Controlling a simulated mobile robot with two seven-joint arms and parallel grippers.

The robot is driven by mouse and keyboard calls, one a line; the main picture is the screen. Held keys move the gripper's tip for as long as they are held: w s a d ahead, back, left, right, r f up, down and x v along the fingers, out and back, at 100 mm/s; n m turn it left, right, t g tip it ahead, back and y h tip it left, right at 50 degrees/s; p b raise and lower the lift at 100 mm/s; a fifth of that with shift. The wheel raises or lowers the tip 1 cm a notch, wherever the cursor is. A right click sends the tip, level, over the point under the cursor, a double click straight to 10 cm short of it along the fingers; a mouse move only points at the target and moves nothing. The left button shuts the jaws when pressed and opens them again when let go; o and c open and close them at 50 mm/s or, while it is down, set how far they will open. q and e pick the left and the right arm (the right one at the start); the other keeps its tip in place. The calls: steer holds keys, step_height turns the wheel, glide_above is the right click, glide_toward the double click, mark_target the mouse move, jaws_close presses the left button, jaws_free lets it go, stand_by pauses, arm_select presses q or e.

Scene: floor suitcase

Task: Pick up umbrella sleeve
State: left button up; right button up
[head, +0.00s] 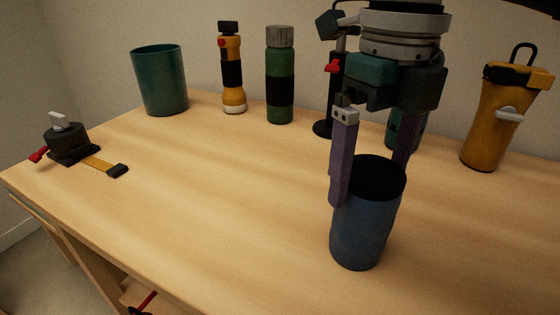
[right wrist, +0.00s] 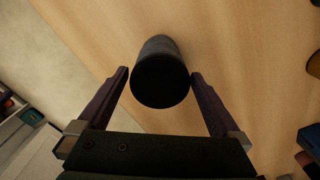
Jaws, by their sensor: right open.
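A dark blue, fabric-like cylinder with a black top (head: 362,235), which I take for the umbrella sleeve, stands upright near the table's front right. I cannot tell whether the black top is a lid or an opening. My right gripper (head: 374,190) points down over it, open, with one finger on its left and the other partly hidden behind it. In the right wrist view, the cylinder (right wrist: 160,82) sits between the two fingers (right wrist: 160,76), with a small gap on each side. My left gripper is out of view.
On the wooden table (head: 230,185) stand a teal cup (head: 160,82), a yellow-black flashlight (head: 232,75), a green bottle (head: 280,90) and a yellow bottle (head: 490,125). A black tape-like tool (head: 72,142) lies left. The table's middle is clear.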

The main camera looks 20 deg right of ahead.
mark_target(366, 211)
steer(key=f, duration=0.5)
steer(key=shift+s+f+b, duration=0.25)
steer(key=shift+f+b, duration=0.15)
steer(key=c, duration=1.2)
